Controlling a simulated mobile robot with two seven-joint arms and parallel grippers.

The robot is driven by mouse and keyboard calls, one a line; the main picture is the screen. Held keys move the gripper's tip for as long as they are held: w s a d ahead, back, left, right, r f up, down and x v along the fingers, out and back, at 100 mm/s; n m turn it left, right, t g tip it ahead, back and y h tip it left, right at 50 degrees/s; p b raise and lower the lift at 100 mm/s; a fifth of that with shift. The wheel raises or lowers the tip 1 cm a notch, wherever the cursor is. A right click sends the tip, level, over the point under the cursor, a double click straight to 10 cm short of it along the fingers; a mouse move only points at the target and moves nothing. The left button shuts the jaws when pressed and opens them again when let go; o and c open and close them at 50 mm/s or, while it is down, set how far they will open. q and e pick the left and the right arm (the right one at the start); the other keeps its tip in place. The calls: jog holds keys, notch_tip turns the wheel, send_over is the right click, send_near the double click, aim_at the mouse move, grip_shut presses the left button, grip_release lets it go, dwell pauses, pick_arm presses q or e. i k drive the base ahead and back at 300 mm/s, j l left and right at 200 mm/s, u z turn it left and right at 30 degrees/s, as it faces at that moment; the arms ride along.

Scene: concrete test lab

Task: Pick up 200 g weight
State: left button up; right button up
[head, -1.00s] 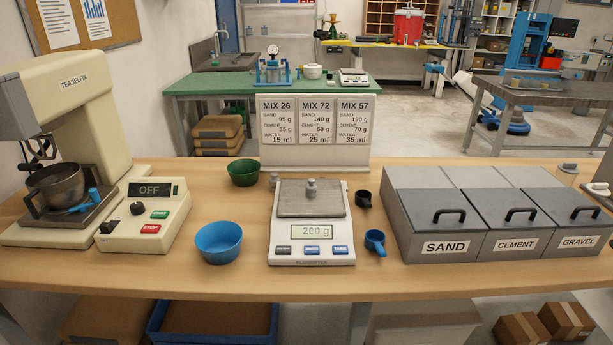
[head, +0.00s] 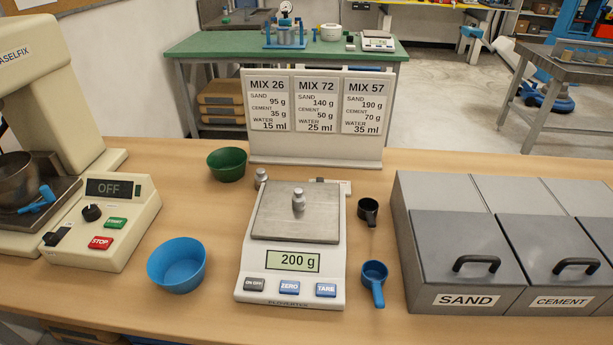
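A small grey metal weight (head: 298,201) stands upright on the steel pan of the white scale (head: 292,277). The scale's display reads 200 g. Another small grey weight (head: 261,178) stands on the table just behind the scale's left rear corner and is partly hidden. Neither of my grippers shows in the head view.
A blue bowl (head: 177,266) and a green bowl (head: 227,164) stand left of the scale. A black scoop (head: 368,211) and a blue scoop (head: 374,281) lie to its right. Sand and cement bins (head: 466,262) fill the right. The mixer (head: 50,90) stands left. A mix card board (head: 315,150) stands behind.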

aim_at(298, 199)
jog(key=k+l+u, duration=0.15)
jog(key=l, duration=0.25)
jog(key=k+l+u, duration=0.2)
jog(key=l, duration=0.2)
jog(key=k+l+u, duration=0.15)
jog(key=k+l, duration=0.15)
